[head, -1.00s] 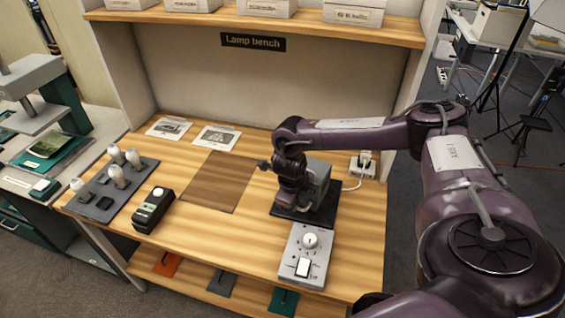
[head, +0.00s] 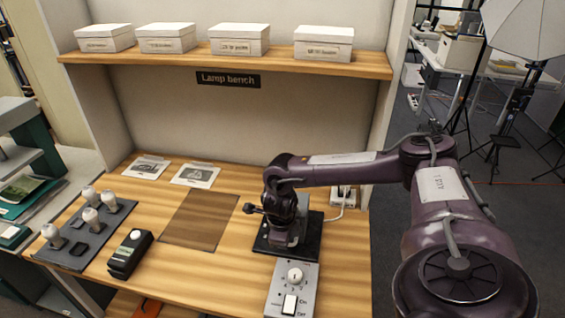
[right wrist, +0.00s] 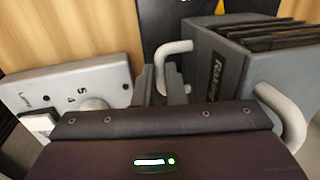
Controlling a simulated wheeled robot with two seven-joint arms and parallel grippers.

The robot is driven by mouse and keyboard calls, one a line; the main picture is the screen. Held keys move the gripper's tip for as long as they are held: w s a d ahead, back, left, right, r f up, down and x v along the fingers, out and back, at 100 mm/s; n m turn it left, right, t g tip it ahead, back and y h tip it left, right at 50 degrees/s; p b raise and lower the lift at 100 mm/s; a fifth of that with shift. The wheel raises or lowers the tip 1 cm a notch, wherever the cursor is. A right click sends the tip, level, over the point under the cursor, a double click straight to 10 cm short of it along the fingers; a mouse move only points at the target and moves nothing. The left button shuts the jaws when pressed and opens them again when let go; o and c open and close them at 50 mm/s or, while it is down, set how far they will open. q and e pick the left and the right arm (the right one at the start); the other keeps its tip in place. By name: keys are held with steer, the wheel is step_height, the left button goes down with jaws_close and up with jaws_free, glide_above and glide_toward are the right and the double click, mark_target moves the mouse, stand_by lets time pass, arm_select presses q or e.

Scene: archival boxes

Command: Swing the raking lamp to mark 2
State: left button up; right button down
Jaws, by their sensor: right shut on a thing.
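The raking lamp (right wrist: 215,75) is a grey ribbed box lettered "Raking", with pale bar handles, in the right wrist view. My right gripper (right wrist: 163,88) is shut on its near-left handle (right wrist: 172,50). In the head view my right gripper (head: 284,236) is over the dark base plate (head: 314,236), and my wrist hides most of the lamp. I cannot make out the angle marks. The grey control box (head: 292,285) with a white knob and an On/Off rocker stands in front of the plate; it also shows in the right wrist view (right wrist: 75,82). My left gripper is out of view.
On the wooden bench, left of the lamp, are a dark tray (head: 85,232) of bulbs, a black meter (head: 130,254), a brown inset square (head: 200,222) and two printed cards. A white socket (head: 343,197) with a cable is behind. A shelf (head: 230,64) holds several white boxes.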

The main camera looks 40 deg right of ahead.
steer(key=shift+w, duration=0.1)
steer(key=c, duration=1.5)
jaws_free()
steer(key=shift+r, duration=0.1)
steer(key=r, duration=0.5)
steer(key=s+a+r+b, duration=0.1)
steer(key=r, duration=0.1)
steer(key=shift+a+r, duration=0.1)
steer(key=shift+r, duration=0.15)
